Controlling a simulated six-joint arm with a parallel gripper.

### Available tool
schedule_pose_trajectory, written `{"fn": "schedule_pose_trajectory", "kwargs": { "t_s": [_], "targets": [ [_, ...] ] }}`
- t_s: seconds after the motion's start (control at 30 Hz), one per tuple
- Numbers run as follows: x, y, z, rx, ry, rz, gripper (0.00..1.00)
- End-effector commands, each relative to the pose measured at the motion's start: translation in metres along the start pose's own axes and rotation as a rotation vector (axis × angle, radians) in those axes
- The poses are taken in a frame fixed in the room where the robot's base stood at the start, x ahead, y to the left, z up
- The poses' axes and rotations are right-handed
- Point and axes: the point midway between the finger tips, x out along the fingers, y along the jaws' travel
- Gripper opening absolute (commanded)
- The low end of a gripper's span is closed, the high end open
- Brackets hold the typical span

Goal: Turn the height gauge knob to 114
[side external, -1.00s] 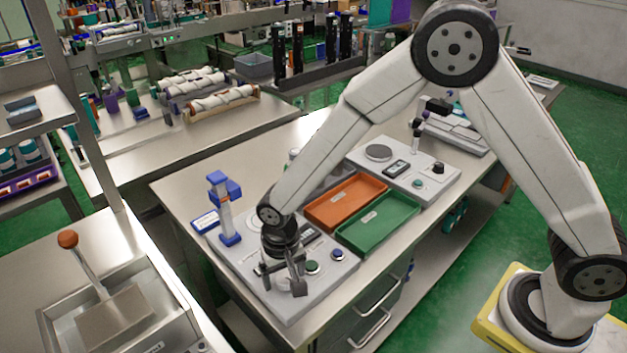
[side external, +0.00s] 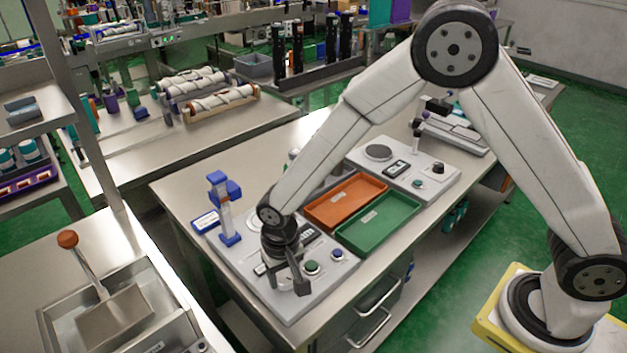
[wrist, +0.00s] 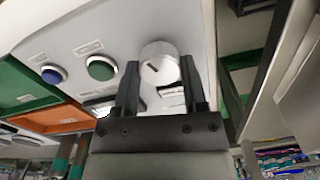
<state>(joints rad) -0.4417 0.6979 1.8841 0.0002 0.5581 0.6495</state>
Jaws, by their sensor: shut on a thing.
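A round, light grey knob (wrist: 159,58) with a dark pointer mark on its face sits on the grey panel (side external: 240,262) at the near end of the table. My gripper (side external: 287,284) points down over this panel and is shut on the knob, one finger on each side in the wrist view. The knob is hidden by my gripper in the side external view. A blue and clear upright gauge (side external: 226,215) stands at the panel's left edge. I cannot read its value or any number near the knob.
A green button (wrist: 101,68) and a blue button (wrist: 54,74) sit beside the knob on the panel. An orange tray (side external: 345,200) and a green tray (side external: 380,222) lie behind. A second grey panel (side external: 445,180) is further back.

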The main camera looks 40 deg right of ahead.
Motion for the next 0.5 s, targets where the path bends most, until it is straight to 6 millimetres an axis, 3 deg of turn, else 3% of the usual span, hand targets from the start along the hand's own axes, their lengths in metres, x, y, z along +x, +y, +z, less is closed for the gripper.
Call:
{"fn": "schedule_pose_trajectory", "kwargs": {
  "t_s": [0.5],
  "targets": [
    [-0.0004, -0.0004, 0.0004, -0.385, -0.002, 0.001, 0.00]
  ]
}}
